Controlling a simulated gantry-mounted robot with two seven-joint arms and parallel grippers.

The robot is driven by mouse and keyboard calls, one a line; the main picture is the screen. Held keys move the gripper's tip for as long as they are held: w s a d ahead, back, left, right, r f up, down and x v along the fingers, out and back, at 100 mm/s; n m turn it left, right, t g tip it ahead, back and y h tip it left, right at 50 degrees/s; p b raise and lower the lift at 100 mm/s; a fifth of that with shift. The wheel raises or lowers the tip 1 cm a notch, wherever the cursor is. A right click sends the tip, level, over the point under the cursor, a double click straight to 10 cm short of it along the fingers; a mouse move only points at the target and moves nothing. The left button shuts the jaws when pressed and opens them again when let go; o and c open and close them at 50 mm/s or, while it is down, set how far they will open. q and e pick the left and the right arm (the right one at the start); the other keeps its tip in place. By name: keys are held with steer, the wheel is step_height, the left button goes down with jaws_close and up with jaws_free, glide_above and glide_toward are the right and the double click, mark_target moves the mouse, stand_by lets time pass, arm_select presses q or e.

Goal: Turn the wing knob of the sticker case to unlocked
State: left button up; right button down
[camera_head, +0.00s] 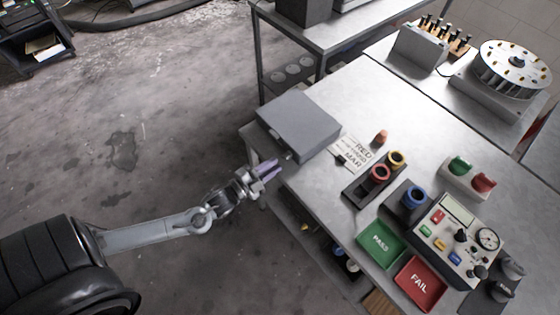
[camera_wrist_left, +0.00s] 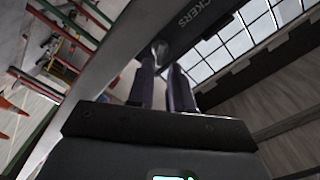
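The sticker case (camera_head: 300,122) is a closed grey box at the near left corner of the workbench. Its front bears a small pale wing knob (camera_head: 288,156). In the left wrist view the knob (camera_wrist_left: 158,47) shows just past my fingertips, below lettering that ends in "CKERS". My left gripper (camera_head: 268,170) is in front of the case at the bench edge, pointing at it. In the left wrist view its two fingers (camera_wrist_left: 162,67) stand apart with a narrow gap and nothing held. The knob's turn position is too small to read. My right gripper is not in view.
A label card (camera_head: 351,151) lies right of the case. Beyond it stand a dark holder (camera_head: 367,185) with coloured rings, a green PASS tray (camera_head: 381,242), a red FAIL tray (camera_head: 420,284) and a gauge panel (camera_head: 455,240). The floor left of the bench is open.

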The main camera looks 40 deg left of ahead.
mark_target(287, 156)
arm_select(q)
steer(key=shift+w+d, duration=0.2)
steer(key=shift+w, duration=1.6)
jaws_close()
